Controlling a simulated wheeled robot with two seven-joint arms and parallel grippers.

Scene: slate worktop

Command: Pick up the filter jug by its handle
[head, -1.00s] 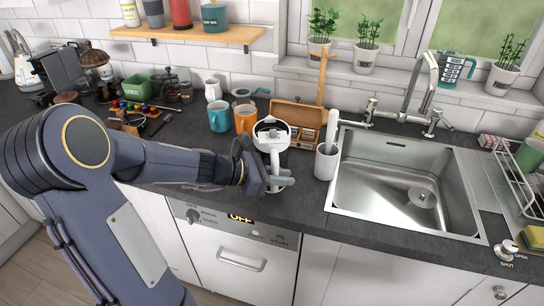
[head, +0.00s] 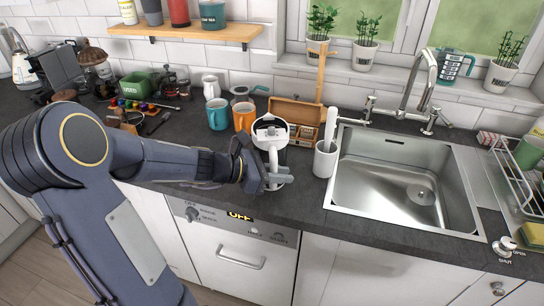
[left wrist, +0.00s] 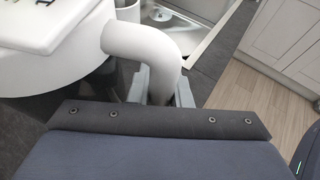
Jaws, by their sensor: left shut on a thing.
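The filter jug (head: 268,127), with a white lid and a white looped handle (head: 273,158), is near the front edge of the worktop, left of the sink. It looks upright. My left gripper (head: 279,179) is shut on the lower part of the handle. In the left wrist view the white handle (left wrist: 150,45) curves down between the grey fingers (left wrist: 163,88), and part of the lid (left wrist: 45,25) shows at the upper left. The jug's base is mostly hidden, so I cannot tell whether it touches the worktop. My right gripper is not in view.
A white pot (head: 325,160) with a white upright item stands close right of the jug, before the sink (head: 400,185). An orange mug (head: 243,117), a teal mug (head: 217,115) and an open wooden box (head: 298,112) stand behind. The slate worktop (head: 312,198) is bare in front of the pot.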

